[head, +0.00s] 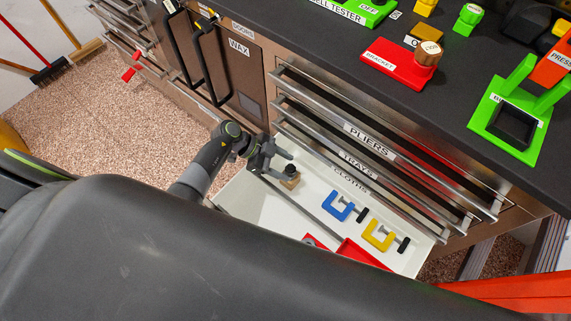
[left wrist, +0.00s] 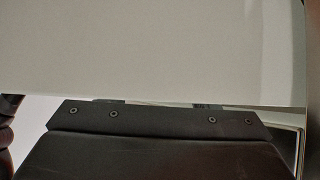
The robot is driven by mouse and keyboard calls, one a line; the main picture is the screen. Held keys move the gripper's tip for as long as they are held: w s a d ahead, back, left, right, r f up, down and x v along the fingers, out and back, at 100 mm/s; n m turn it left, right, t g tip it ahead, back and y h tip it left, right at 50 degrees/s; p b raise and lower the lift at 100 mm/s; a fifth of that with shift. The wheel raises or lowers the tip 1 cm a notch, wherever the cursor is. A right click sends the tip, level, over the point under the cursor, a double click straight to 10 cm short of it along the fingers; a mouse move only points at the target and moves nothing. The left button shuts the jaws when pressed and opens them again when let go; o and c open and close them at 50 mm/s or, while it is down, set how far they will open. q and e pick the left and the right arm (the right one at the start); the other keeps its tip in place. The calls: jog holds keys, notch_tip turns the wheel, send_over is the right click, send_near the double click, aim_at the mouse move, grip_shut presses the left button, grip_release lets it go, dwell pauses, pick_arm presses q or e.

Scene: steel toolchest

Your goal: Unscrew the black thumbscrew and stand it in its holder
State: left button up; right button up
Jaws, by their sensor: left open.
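A small black knob (head: 291,171), which looks like the black thumbscrew, sits upright on a brown wooden block (head: 290,183) in the open white drawer (head: 240,205). My left gripper (head: 275,165) is open over the drawer, just left of the knob, with its fingers toward it. I cannot tell whether a finger touches it. The left wrist view shows mostly a plain pale surface above the dark gripper body; the knob does not show there. I cannot make out which thing is the holder. My right gripper is out of view.
A blue clamp (head: 338,207) and a yellow clamp (head: 378,236) lie to the right in the drawer, near a red tray (head: 360,255). Closed drawers with bar handles rise behind. The worktop carries a red bracket base (head: 388,65) and a green frame (head: 480,120).

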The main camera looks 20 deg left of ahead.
pick_arm(q)
jog(key=p+v, duration=0.1)
jog(key=v, duration=1.5)
jog(key=shift+a, duration=0.25)
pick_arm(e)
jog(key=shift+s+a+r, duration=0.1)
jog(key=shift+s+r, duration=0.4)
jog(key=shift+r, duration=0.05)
pick_arm(q)
jog(key=shift+r, duration=0.15)
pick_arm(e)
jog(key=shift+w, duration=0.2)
